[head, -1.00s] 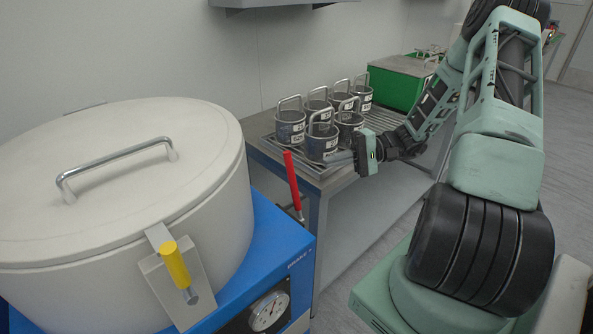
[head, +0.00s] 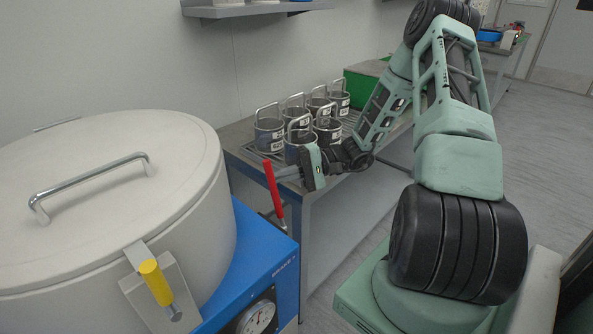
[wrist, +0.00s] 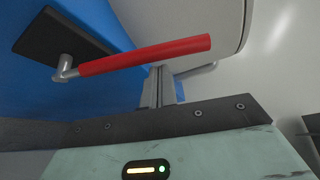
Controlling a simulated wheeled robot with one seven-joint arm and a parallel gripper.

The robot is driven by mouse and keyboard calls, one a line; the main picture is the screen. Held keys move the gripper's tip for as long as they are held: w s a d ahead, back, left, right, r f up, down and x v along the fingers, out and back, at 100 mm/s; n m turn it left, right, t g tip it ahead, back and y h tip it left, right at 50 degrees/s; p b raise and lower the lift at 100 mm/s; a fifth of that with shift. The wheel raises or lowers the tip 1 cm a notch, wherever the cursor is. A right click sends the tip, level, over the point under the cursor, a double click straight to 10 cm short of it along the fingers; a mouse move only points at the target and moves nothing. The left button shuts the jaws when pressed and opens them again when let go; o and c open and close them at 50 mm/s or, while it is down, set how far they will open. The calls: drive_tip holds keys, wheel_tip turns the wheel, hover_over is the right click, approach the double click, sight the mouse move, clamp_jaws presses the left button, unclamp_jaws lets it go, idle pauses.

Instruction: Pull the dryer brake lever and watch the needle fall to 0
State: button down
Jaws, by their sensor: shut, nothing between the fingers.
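The dryer is a white drum (head: 200,235) on a blue base (head: 262,245). Its brake lever, with a red grip (head: 274,195), stands nearly upright at the base's right side. In the wrist view the red grip (wrist: 150,54) crosses above my fingers, with its metal pivot on a black plate. My gripper (head: 283,173) is shut and empty, its fingertips just right of the upper lever; in the wrist view (wrist: 158,80) the tips seem close to the grip, contact unclear. A round dial (head: 257,318) is on the base front, cut by the lower edge; its needle reading is too small to tell.
A yellow-handled latch (head: 155,282) is on the drum front, and a metal handle (head: 90,185) tops the lid. Several metal canisters with loop handles (head: 270,133) stand on the slatted table (head: 240,150) behind my gripper. A green box (head: 361,90) is behind them.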

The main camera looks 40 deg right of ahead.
drive_tip(key=shift+w+a, duration=0.25)
drive_tip(key=shift+a, duration=0.2)
drive_tip(key=shift+s, duration=0.15)
drive_tip(key=shift+s+n, duration=0.3)
drive_tip(key=shift+s+y+b, duration=0.1)
drive_tip(key=shift+y+b, duration=0.2)
drive_tip(key=s+f+n+y+b, duration=0.2)
drive_tip(key=s+n+y+b, duration=0.2)
drive_tip(key=s+n, duration=0.7)
drive_tip(key=shift+s+d+y+b, duration=0.25)
drive_tip(key=shift+y+b, duration=0.1)
drive_tip(key=shift+y, duration=0.45)
drive_tip(key=shift+a+f, duration=0.1)
drive_tip(key=shift+f, duration=0.05)
